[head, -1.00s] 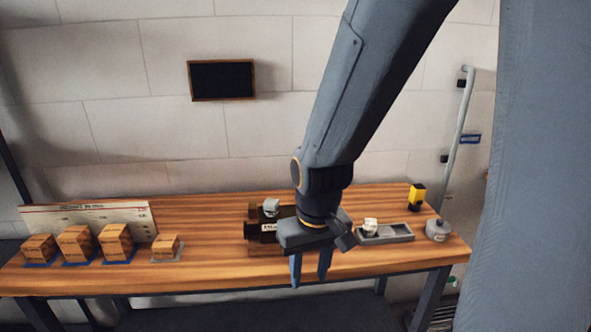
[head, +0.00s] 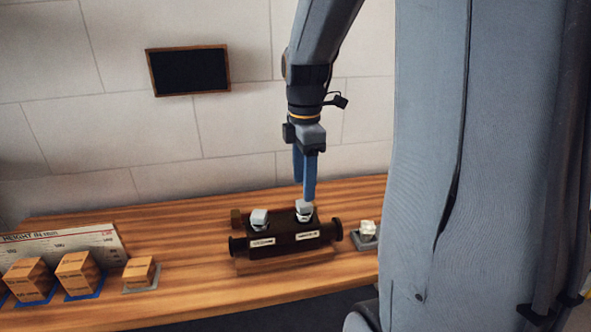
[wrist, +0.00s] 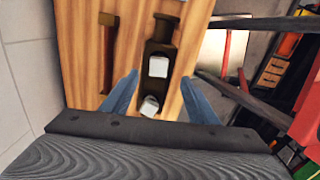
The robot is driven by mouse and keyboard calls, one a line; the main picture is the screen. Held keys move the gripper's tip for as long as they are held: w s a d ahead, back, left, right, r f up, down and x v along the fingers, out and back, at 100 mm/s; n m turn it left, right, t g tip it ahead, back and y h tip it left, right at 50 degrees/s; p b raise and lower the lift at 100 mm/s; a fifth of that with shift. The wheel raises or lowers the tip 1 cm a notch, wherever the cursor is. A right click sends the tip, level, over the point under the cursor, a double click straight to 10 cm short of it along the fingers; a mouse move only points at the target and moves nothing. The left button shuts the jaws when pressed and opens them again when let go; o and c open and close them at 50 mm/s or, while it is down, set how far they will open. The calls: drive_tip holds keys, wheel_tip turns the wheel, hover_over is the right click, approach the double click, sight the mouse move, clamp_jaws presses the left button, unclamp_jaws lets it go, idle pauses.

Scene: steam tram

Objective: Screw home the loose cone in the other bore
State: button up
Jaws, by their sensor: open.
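A dark valve-like body (head: 285,238) with two white labels lies on a wooden bench. Two pale grey square-headed cones stand in its top, a left one (head: 259,219) and a right one (head: 303,207). My gripper (head: 304,190) points down over the right cone, its blue fingers apart. A fingertip overlaps that cone's top in the head view; I cannot tell whether they touch. In the wrist view the body (wrist: 163,48) carries both heads, one farther (wrist: 158,67) and one nearer and turned askew (wrist: 149,106), between the open fingers. The bores and cone threads are hidden.
A grey tray (head: 362,243) with a pale faceted piece (head: 367,228) stands right of the body, partly hidden by my own body. Several wooden blocks (head: 76,273) and a height chart (head: 65,243) stand at left. Bench between blocks and body is clear.

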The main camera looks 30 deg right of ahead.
sight(303, 203)
drive_tip(key=shift+w+d, duration=0.1)
drive_tip(key=shift+d, duration=0.05)
drive_tip(key=shift+f, duration=0.3)
drive_tip(key=shift+f+p, duration=0.85)
drive_tip(key=shift+f, duration=2.65)
drive_tip(key=c, duration=1.3)
drive_tip(key=m+p, duration=0.1)
drive_tip(key=m, duration=0.1)
drive_tip(key=shift+w+m, duration=0.1)
drive_tip(key=shift+m, duration=0.7)
